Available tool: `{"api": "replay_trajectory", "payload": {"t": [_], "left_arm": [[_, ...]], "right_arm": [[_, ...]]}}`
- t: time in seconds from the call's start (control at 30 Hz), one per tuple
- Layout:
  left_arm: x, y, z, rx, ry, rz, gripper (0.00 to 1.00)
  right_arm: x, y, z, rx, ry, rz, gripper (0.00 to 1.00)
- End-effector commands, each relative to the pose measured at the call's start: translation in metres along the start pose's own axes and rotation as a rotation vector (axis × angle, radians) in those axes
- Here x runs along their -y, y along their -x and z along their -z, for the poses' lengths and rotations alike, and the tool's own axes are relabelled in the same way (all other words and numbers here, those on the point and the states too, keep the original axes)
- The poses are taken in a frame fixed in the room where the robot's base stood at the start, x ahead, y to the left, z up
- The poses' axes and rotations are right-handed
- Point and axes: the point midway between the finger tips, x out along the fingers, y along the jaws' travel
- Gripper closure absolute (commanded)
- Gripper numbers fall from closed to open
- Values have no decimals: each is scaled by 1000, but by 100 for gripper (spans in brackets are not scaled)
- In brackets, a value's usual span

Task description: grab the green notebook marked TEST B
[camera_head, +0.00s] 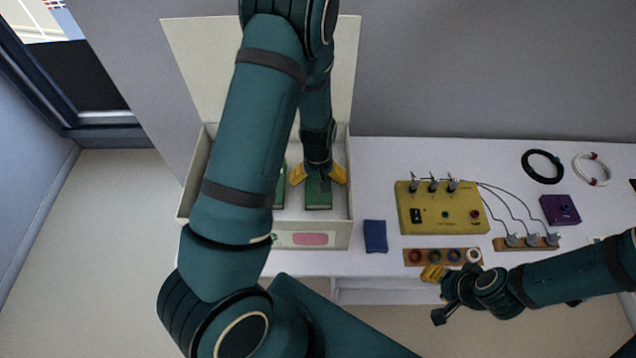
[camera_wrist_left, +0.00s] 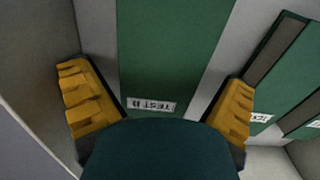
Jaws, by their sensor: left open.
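A green notebook (camera_head: 318,198) stands in the right part of an open white box (camera_head: 330,235). In the left wrist view the green notebook (camera_wrist_left: 172,50) bears a white label that shows upside down; it starts with TEST and its last letter is hard to read. My left gripper (camera_head: 318,178) is open, with one yellow finger on each side of this notebook and gaps between. Other green notebooks (camera_wrist_left: 292,65) with partly hidden labels are at the right in the left wrist view. My right gripper (camera_head: 434,284) is in front of the table's edge; its jaws are unclear.
The box's raised lid (camera_head: 205,60) is behind my left arm, which hides much of the box. On the white table (camera_head: 385,170) are a blue notebook (camera_head: 375,236), a yellow panel (camera_head: 440,222), a purple box (camera_head: 560,209) and cable coils (camera_head: 542,153).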

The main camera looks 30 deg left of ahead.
Motion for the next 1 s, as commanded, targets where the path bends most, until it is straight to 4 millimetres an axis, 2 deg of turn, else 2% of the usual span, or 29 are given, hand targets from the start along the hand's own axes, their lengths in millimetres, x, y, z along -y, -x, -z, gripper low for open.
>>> {"api": "replay_trajectory", "payload": {"t": [0.27,0.4,0.47,0.77,0.87,1.0], "left_arm": [[0,-3,0,-1,0,-1,0],[0,-3,0,-1,0,-1,49],[0,-3,0,-1,0,-1,69],[-1,0,1,-2,0,-1,70],[-1,11,1,-5,-1,-2,70],[-2,37,2,-6,-1,-4,70]], "right_arm": [[0,0,0,0,0,0,53],[0,0,0,0,0,0,53],[0,0,0,0,0,0,53],[0,0,0,0,0,0,53],[1,2,0,0,0,0,53],[2,6,1,0,0,1,53]]}}
